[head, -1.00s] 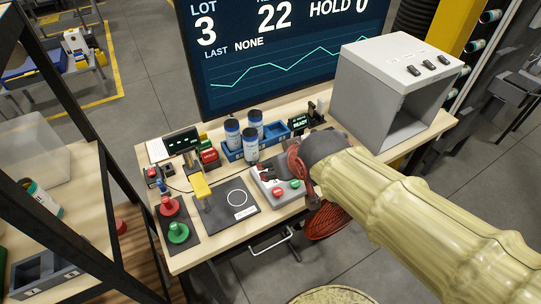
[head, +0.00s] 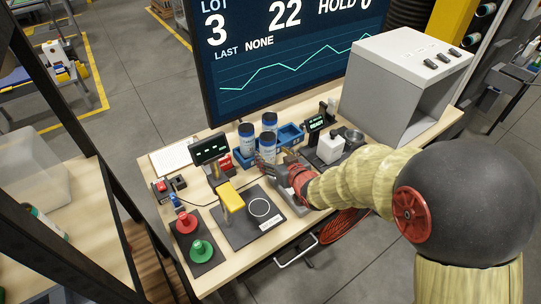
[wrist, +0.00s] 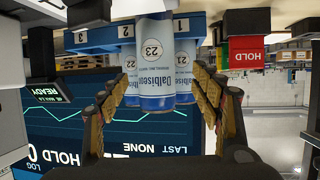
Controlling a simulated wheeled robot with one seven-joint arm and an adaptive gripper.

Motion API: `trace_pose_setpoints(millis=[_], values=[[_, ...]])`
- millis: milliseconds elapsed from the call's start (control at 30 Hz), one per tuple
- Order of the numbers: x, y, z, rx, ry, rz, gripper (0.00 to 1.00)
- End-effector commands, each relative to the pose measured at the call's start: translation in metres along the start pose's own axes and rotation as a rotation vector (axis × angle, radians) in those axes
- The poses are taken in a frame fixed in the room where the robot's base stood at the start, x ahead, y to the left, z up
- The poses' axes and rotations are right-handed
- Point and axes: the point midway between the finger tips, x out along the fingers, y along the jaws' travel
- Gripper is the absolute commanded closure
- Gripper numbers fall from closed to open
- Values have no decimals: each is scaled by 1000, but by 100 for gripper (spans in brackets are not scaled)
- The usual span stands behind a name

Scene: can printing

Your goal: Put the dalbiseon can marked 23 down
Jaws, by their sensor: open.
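The dalbiseon can marked 23 (wrist: 153,60) is white and blue. It appears upside down in the inverted wrist view, between the two open fingers of my gripper (wrist: 158,105), with gaps on both sides. In the head view the can (head: 267,148) stands upright in front of the blue rack (head: 291,134), its lower part hidden. My gripper (head: 283,162) is just to the right of it there. Two similar cans stand behind it, a left one (head: 246,139) and a rear one (head: 269,122); in the wrist view they are partly covered.
A black pad with a white circle (head: 260,208) and a yellow-topped device (head: 231,198) lie at the front left. Red (head: 187,222) and green (head: 201,249) knobs stand beside them. A grey box (head: 400,90) stands at the right, a large screen (head: 290,55) behind.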

Motion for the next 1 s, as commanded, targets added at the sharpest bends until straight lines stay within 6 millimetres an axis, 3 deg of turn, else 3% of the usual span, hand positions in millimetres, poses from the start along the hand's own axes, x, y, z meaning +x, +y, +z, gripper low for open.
trace_pose_setpoints(millis=[400,700,1000], values=[[50,6,-4,0,-1,1,35],[53,6,-5,0,-1,2,36],[52,6,-5,0,-1,2,53]])
